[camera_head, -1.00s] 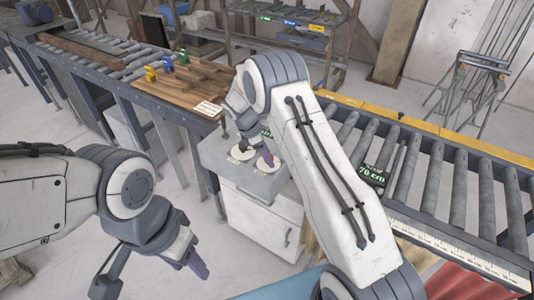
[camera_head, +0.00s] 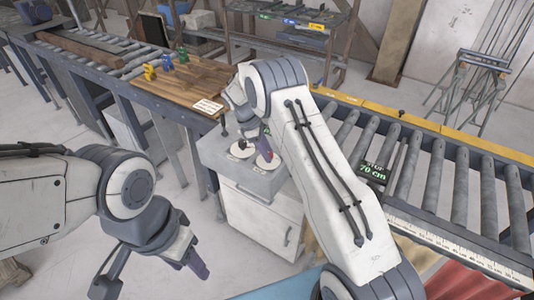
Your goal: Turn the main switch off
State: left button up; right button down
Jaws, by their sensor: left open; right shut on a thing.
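The grey control box (camera_head: 262,186) stands at the centre with two round white dial plates on its sloped top. The left dial plate (camera_head: 240,152) carries a dark knob (camera_head: 242,144). The right dial plate (camera_head: 268,163) is partly covered by my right gripper (camera_head: 266,154), whose purple fingertips are down on it. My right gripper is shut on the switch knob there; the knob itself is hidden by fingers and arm. The plate labels are too small to read. My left gripper (camera_head: 198,268) is open and empty, low at the left, apart from the box.
A wooden bench top (camera_head: 185,82) with small coloured figures and a white paper (camera_head: 208,106) lies behind the box. Open floor lies left of the box.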

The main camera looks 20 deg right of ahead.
jog(key=m, duration=0.2)
jog(key=m+g+y+b, duration=0.1)
jog(key=shift+w+m, duration=0.2)
jog(key=shift+m, duration=0.2)
jog(key=m+y, duration=0.1)
jog(key=m, duration=0.2)
jog(key=shift+d+m+g, duration=0.15)
jog(key=shift+m+g, duration=0.15)
jog(key=shift+g, duration=0.1)
jog(key=m, duration=0.1)
jog(key=m+y, duration=0.1)
jog(key=m, duration=0.1)
jog(key=shift+w+d+r+m+g+b, duration=0.1)
jog(key=shift+m+g+b, duration=0.2)
jog(key=shift+b, duration=0.1)
jog(key=shift+m+y, duration=0.8)
jog(key=shift+m, duration=0.9)
jog(key=shift+d+r, duration=0.1)
jog(key=shift+c, duration=2.3)
grip_release()
